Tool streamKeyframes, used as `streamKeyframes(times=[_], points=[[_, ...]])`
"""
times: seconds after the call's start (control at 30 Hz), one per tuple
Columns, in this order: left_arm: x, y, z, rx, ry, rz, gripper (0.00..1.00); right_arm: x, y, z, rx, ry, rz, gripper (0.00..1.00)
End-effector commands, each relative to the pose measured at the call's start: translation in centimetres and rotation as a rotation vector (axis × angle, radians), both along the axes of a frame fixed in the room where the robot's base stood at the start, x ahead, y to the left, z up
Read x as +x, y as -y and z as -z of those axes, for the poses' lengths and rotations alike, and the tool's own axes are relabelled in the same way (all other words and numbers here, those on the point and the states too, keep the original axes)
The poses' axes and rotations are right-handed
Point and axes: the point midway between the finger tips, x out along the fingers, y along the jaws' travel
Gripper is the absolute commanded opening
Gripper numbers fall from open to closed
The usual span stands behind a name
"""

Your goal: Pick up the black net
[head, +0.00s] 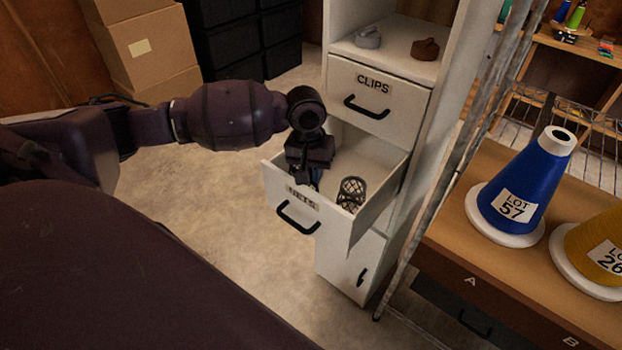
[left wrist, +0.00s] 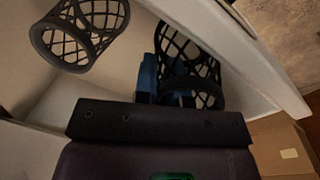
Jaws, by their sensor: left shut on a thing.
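A black net (left wrist: 203,78), an open mesh cylinder, is between the blue-tipped fingers of my left gripper (left wrist: 165,78) in the left wrist view. The gripper is shut on its near side. In the head view my left gripper (head: 314,176) points down into the open drawer (head: 335,227), and mostly hides the held net. A second mesh cylinder, dark grey (head: 352,192), stands in the drawer to the right of the gripper, apart from it. It also shows at the upper left of the left wrist view (left wrist: 80,35). My right gripper is not in view.
The shut CLIPS drawer (head: 378,97) is above the open one. A blue thread cone (head: 522,190) and a yellow cone (head: 597,250) stand on the wooden shelf at right. Cardboard boxes (head: 150,50) are stacked behind. The floor left of the drawer is clear.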

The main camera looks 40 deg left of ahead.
Motion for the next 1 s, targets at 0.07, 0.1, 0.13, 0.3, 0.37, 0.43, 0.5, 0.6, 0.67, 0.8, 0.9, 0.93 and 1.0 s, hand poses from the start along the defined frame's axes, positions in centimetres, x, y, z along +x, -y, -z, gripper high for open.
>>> streamKeyframes(times=[0.07,0.1,0.13,0.3,0.37,0.43,0.5,0.6,0.67,0.8,0.9,0.93,1.0], points=[[0.1,0.0,-2.5,-0.001,0.008,0.0,0.0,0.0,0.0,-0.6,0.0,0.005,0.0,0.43],[0.1,0.0,-3.6,0.001,0.008,0.0,0.0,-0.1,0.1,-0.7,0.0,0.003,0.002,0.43],[0.1,0.0,-4.4,0.001,0.008,-0.001,0.0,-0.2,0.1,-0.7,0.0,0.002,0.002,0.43],[0.1,0.0,-8.8,0.0,0.007,0.0,0.0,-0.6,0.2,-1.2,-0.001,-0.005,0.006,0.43],[0.1,0.0,-10.2,0.0,0.006,-0.001,0.0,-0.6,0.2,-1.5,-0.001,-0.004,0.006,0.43],[0.1,0.0,-11.7,0.001,0.006,0.0,0.0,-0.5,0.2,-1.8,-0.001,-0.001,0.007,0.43],[0.1,0.0,-13.0,0.0,0.005,0.0,0.0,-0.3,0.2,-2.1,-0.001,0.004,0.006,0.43],[0.1,0.0,-14.6,-0.001,0.004,0.001,0.0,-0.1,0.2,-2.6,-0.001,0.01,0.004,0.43],[0.1,0.0,-15.2,-0.001,0.003,0.0,0.0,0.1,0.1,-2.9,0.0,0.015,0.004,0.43],[0.0,0.0,-16.2,0.0,0.001,0.0,0.0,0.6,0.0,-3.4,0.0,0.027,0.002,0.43],[0.0,0.0,-16.5,-0.001,0.001,0.0,0.0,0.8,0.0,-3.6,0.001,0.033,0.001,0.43],[0.0,0.0,-16.5,-0.001,0.001,-0.001,0.0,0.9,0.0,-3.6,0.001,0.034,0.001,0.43],[0.0,0.0,-16.6,-0.001,0.001,0.0,0.0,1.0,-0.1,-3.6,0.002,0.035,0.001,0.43]])
